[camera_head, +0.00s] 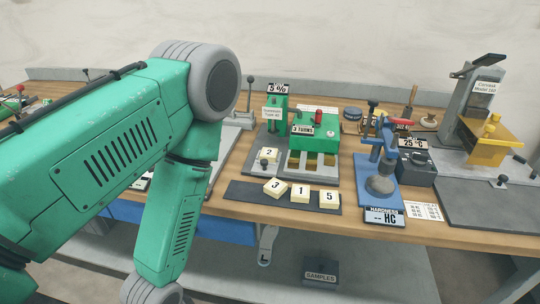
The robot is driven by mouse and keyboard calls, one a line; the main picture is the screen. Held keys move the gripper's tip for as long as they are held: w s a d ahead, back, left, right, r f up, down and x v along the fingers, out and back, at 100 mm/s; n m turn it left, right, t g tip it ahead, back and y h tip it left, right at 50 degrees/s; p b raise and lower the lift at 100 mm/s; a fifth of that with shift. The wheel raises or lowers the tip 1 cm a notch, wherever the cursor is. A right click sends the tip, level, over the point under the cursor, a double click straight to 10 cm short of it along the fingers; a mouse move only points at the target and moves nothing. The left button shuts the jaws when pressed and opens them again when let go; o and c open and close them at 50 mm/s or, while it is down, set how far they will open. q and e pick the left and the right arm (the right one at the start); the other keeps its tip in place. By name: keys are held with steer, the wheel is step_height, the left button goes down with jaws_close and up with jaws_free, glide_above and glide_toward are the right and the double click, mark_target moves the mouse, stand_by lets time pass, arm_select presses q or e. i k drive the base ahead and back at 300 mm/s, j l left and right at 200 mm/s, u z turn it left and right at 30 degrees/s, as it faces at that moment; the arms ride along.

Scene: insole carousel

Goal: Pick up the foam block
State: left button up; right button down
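Several cream blocks with black numbers, which look like foam blocks, are on the bench. Block 3 (275,187), block 1 (301,194) and block 5 (329,199) lie in a row on a dark strip (240,190) near the front edge. Block 3 is turned askew. Block 2 (268,155) lies behind them at the green machine's left. I cannot tell which one the task means. My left arm fills the left side and bends down past the bench edge; its gripper is out of frame. My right gripper is not in view.
A green machine (316,130) stands behind the blocks. A blue hardness tester (380,165) stands to their right, and a grey and yellow machine (490,140) at far right. A samples box (321,273) sits below the bench (285,212). My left arm hides the bench's left part.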

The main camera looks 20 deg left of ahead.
mark_target(271, 154)
steer(key=u, duration=2.5)
steer(key=z, duration=1.7)
steer(key=i+l+z, duration=0.3)
steer(key=i+j, duration=0.05)
steer(key=j, duration=0.05)
